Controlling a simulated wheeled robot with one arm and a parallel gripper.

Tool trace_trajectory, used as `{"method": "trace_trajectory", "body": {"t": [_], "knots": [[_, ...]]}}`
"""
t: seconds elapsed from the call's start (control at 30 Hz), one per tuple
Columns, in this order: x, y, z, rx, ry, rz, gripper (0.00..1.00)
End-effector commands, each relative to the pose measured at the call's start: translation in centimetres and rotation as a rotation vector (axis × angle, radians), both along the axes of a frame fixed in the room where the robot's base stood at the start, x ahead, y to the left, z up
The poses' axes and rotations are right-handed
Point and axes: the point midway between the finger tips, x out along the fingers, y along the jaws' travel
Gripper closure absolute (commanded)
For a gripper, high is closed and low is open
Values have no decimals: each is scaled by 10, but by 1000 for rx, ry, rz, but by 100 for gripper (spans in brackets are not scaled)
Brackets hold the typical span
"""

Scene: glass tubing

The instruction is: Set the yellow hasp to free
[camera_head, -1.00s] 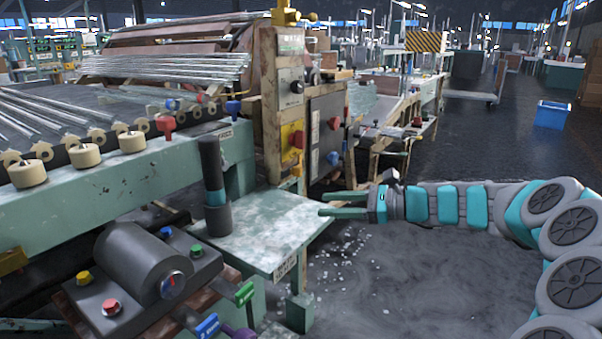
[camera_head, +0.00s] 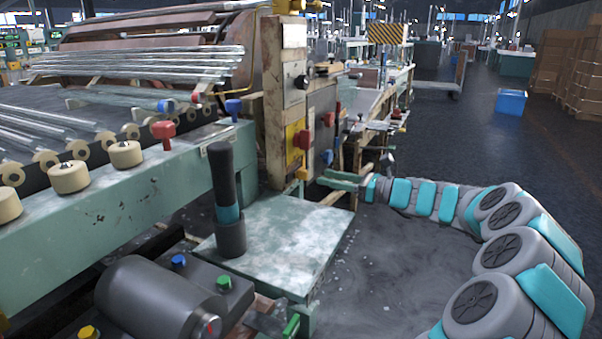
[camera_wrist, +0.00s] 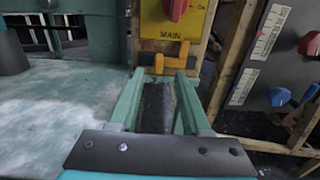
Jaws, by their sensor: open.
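The yellow hasp (camera_wrist: 172,62) is a small yellow-orange bar and tab on the wooden post, just below the yellow MAIN plate (camera_wrist: 172,20) with its red knob. In the head view the hasp (camera_head: 302,174) is a small yellow spot under the plate and red knob. My gripper (camera_wrist: 161,82) is open and empty. Its two green fingers point at the hasp, which shows between and just beyond the fingertips. In the head view my gripper (camera_head: 330,180) is just right of the post. Whether the fingertips touch the hasp I cannot tell.
A green worn table (camera_head: 290,235) lies below and left of my gripper, with a dark upright cylinder (camera_head: 228,200) on it. A grey panel with a red knob and a blue knob (camera_wrist: 279,96) stands to the right. Open floor (camera_head: 400,260) lies in front.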

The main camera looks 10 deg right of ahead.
Motion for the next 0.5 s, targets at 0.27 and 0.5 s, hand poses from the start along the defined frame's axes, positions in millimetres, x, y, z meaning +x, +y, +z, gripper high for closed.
{"method": "trace_trajectory", "body": {"t": [0.27, 0.5], "knots": [[25, 37, 0, -2, 0, 4, 52], [37, 53, 0, -1, 0, 1, 52]]}}
